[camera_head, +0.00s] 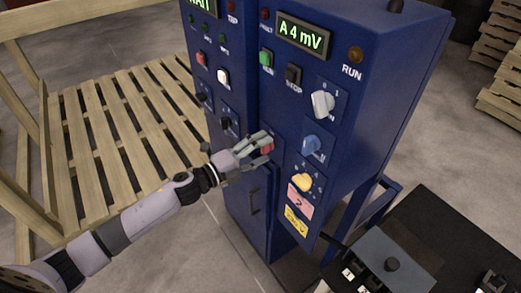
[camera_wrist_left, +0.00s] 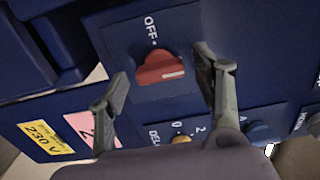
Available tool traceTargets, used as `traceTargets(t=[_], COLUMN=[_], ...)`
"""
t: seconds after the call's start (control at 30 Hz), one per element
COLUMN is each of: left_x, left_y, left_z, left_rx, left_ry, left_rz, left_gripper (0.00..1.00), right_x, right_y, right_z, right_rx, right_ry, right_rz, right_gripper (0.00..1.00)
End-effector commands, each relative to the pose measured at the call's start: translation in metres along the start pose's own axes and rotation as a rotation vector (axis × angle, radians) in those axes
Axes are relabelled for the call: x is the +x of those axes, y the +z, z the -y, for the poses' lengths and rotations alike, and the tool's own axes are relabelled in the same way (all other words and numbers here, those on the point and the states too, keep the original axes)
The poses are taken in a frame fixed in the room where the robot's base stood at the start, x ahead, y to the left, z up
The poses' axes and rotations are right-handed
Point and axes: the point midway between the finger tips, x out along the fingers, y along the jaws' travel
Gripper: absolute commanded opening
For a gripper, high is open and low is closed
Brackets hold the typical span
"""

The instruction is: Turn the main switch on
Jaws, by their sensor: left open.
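The main switch is a red rotary knob (camera_wrist_left: 160,68) on a dark blue panel. In the left wrist view it lies between my two fingers, with the word OFF beside it and a pale mark on one end. My left gripper (camera_wrist_left: 163,88) is open around the knob, with gaps on both sides. In the head view my left gripper (camera_head: 268,149) reaches the front of the blue cabinet (camera_head: 385,80), and the red knob (camera_head: 267,147) shows partly behind its fingers. My right gripper is not in view.
A white knob (camera_head: 322,103), a blue knob (camera_head: 311,146) and a yellow knob (camera_head: 302,182) sit right of my gripper. A display (camera_head: 302,35) reads "A 4 mV". A wooden slatted structure (camera_head: 120,120) stands left.

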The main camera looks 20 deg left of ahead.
Motion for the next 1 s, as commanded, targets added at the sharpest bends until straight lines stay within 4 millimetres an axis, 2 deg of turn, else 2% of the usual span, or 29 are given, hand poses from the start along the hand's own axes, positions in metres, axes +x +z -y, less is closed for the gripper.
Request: traceTargets(t=[0.17, 0.27, 0.7, 1.0], left_x=[-0.002, -0.011, -0.089, -0.118], left_y=[0.0, 0.0, 0.0, 0.0], left_z=[0.0, -0.001, -0.002, -0.001], left_rx=[-0.001, -0.002, -0.003, -0.001], left_ry=[0.0, 0.001, 0.003, 0.001], left_rz=[0.0, 0.0, 0.001, 0.0], left_gripper=[0.6, 0.6, 0.6, 0.6], right_x=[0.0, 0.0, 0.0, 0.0], right_y=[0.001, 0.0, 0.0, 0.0], right_z=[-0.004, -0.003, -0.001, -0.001], right_rx=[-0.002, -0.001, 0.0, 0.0], right_ry=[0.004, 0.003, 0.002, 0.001], right_rz=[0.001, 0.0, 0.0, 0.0], right_gripper=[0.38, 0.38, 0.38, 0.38])
